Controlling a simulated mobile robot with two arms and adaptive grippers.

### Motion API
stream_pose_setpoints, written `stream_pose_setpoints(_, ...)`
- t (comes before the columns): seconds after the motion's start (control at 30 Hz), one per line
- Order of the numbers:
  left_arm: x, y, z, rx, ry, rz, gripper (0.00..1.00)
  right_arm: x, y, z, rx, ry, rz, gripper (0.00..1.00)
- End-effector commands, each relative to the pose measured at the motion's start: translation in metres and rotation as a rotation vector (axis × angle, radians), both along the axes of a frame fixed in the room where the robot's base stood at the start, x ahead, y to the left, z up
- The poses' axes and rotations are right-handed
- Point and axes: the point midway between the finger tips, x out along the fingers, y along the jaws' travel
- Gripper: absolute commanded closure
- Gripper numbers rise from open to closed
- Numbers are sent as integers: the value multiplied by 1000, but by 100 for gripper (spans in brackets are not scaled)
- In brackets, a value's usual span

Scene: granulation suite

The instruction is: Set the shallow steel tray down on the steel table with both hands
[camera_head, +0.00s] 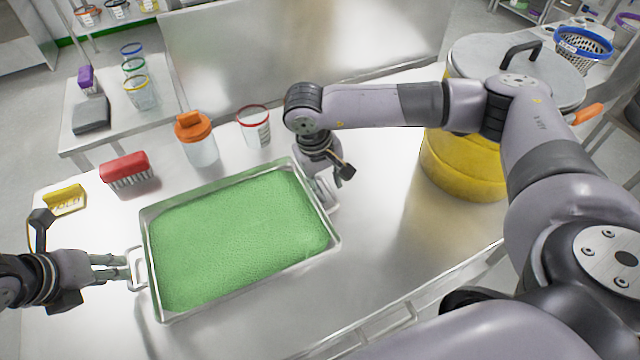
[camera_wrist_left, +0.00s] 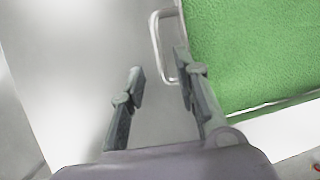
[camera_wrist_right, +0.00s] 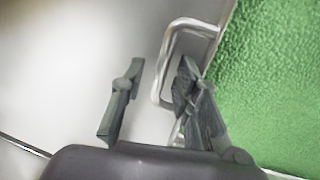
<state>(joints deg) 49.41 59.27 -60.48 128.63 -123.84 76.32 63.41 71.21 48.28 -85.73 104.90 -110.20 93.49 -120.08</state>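The shallow steel tray (camera_head: 145,235), filled with green granules (camera_head: 235,235), appears to rest flat on the steel table (camera_head: 395,245). It has a wire handle at each short end. My left gripper (camera_head: 122,268) is at the tray's left handle (camera_head: 138,268). In the left wrist view its fingers (camera_wrist_left: 160,78) stand apart, with the handle (camera_wrist_left: 157,45) just ahead of and partly between the tips. My right gripper (camera_head: 325,190) is at the right end. In the right wrist view its fingers (camera_wrist_right: 158,80) are apart, with the handle (camera_wrist_right: 172,50) near the right finger. Neither is closed on a handle.
A yellow drum (camera_head: 460,160) stands at the right. The table between tray and drum is clear.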

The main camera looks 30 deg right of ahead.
Motion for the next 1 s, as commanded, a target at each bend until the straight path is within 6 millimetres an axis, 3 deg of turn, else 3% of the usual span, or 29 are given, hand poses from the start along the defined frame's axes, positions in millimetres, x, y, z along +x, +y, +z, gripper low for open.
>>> stream_pose_setpoints(0.2, -16, 9, 40, 2, -3, 0, 71, 0, 0, 0, 0, 0, 0, 71)
stream_pose_setpoints(0.5, -25, 14, 60, 2, 1, 0, 71, 1, 1, 6, 0, -2, 0, 71)
stream_pose_setpoints(1.0, -25, 14, 60, 2, 2, -1, 71, 2, 20, 99, 1, -3, 2, 71)
